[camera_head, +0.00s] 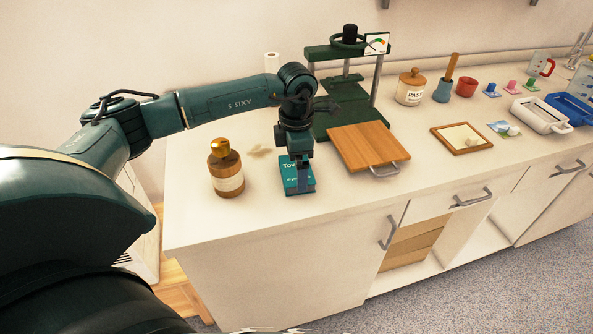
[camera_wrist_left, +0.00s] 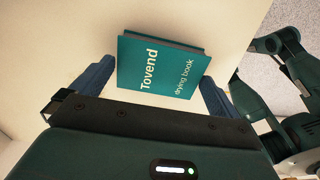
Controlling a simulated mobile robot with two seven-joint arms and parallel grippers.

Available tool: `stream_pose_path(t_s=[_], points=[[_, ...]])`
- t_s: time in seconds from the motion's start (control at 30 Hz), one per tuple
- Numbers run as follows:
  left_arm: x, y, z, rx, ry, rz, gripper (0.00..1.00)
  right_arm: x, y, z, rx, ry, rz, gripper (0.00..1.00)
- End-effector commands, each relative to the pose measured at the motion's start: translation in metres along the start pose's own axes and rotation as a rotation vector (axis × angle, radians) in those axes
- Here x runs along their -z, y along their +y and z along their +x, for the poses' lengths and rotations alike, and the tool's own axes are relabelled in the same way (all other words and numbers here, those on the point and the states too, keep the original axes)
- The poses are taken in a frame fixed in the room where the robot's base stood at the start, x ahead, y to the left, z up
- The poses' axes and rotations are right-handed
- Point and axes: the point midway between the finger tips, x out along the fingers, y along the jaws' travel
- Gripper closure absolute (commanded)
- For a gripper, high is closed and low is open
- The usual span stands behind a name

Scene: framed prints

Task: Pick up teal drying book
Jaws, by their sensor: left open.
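The teal drying book (camera_head: 299,187) lies flat on the white counter, near its front edge. In the left wrist view the book (camera_wrist_left: 160,68) shows its cover with "Tovend drying book" between and beyond the fingertips. My left gripper (camera_head: 303,180) points down over the book, and it also shows in the left wrist view (camera_wrist_left: 152,80). Its two fingers are spread on either side of the book, with nothing clamped. Part of the book is hidden behind the gripper in the head view. My right gripper is not in view.
A brown bottle with a gold cap (camera_head: 227,168) stands left of the book. A wooden board with a metal handle (camera_head: 368,146) lies to the right, and a green press (camera_head: 345,90) stands behind. A paste jar (camera_head: 411,88) and a framed tray (camera_head: 461,139) are farther right.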

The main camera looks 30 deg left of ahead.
Motion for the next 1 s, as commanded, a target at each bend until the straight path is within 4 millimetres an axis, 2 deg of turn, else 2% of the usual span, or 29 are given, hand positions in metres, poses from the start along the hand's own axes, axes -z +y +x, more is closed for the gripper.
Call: stream_pose_path(t_s=[0.1, 0.33, 0.77, 1.0], points=[[0.0003, -0.0003, 0.0091, 0.001, 0.001, 0.0, 0.0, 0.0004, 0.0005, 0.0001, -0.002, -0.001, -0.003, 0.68], [0.0, -0.0002, 0.01, 0.001, 0.0, 0.0, 0.01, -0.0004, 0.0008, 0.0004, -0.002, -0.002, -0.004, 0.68], [-0.0001, -0.0003, 0.0094, 0.001, 0.0, 0.0, 0.36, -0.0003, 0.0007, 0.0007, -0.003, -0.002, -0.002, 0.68], [-0.0005, 0.0001, 0.0069, -0.001, -0.002, 0.0, 0.36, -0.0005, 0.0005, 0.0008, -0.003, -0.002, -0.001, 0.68]])
